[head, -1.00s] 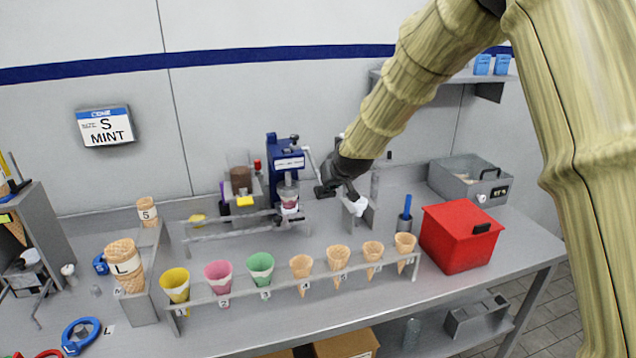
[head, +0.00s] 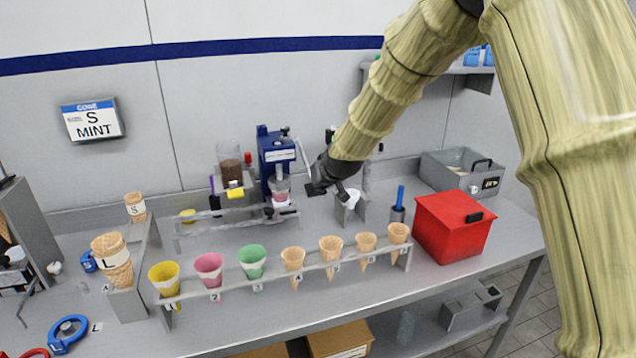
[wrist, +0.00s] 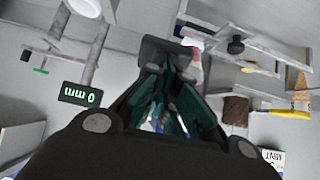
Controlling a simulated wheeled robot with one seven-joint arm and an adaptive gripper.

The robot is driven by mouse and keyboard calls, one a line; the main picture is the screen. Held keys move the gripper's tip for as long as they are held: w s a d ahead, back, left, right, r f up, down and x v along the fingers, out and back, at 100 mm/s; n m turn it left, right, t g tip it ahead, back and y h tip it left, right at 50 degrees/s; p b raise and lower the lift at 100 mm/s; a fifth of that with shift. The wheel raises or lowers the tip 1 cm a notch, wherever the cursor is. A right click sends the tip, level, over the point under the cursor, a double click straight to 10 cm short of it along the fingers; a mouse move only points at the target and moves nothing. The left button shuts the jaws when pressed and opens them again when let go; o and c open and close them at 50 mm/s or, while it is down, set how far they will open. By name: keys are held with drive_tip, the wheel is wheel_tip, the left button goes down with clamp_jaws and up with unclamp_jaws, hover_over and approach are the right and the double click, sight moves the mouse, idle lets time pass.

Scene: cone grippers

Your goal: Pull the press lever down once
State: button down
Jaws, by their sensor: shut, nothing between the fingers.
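The blue press (head: 277,150) stands upright at the back middle of the bench. Its pale, thin lever (head: 300,152) shows on its right side, close to my gripper. A clear cup with pink contents (head: 280,190) sits in the press's lower part.
A front rack (head: 290,272) holds several cones. A red bin (head: 452,226) and a grey bin (head: 462,172) stand to the right. A brown-filled hopper (head: 230,170) is left of the press. A small display reads 0 mm (wrist: 80,95).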

drive_tip(key=shift+s+f, duration=0.15)
drive_tip(key=shift+f, duration=0.1)
drive_tip(key=f+v, duration=0.1)
drive_tip(key=v, duration=1.2)
drive_tip(key=shift+s+d, duration=0.2)
drive_tip(key=shift+s, duration=0.25)
idle(0.4)
